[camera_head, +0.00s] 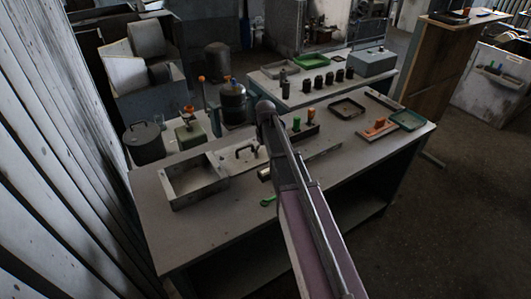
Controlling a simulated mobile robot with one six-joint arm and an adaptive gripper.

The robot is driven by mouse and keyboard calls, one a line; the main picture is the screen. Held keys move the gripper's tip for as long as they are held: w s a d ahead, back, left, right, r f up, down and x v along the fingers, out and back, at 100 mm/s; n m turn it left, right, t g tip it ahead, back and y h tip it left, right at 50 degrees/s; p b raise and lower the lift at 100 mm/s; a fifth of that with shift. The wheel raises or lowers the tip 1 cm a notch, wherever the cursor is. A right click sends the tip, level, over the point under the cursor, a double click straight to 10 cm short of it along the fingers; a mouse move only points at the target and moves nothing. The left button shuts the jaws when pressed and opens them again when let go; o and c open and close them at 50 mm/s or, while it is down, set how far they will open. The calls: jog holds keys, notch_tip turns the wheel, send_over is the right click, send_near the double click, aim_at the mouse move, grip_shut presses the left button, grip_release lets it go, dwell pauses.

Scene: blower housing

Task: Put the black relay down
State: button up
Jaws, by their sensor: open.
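I cannot pick out the black relay for certain. Several small dark cylinders (318,82) stand in a row on the back table, and I cannot tell whether one of them is the relay. My arm reaches up from the bottom over the front table (220,221) to a rounded joint above its middle. My gripper does not show; the arm appears to hide it. I see nothing held. A small brass-coloured cylinder shows just left of the arm, partly hidden by it.
An open grey metal tray (193,181) sits left on the front table, beside a plate with a black handle (246,151). A dark rack with green and orange pieces (311,115), a dark tray (347,109), an orange tool (379,127) and a green-rimmed tray (408,120) lie right. The front left is clear.

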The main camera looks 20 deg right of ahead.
jog(key=shift+r+p, duration=0.7)
jog(key=shift+r, duration=0.35)
jog(key=shift+s, duration=0.1)
jog(key=s+a+m, duration=0.1)
jog(key=s+a, duration=0.1)
jog(key=s, duration=0.9)
jog(key=s+a+m, duration=0.2)
jog(key=s+a, duration=0.1)
jog(key=s, duration=0.7)
jog(key=shift+s+a, duration=0.15)
jog(key=shift+s, duration=0.2)
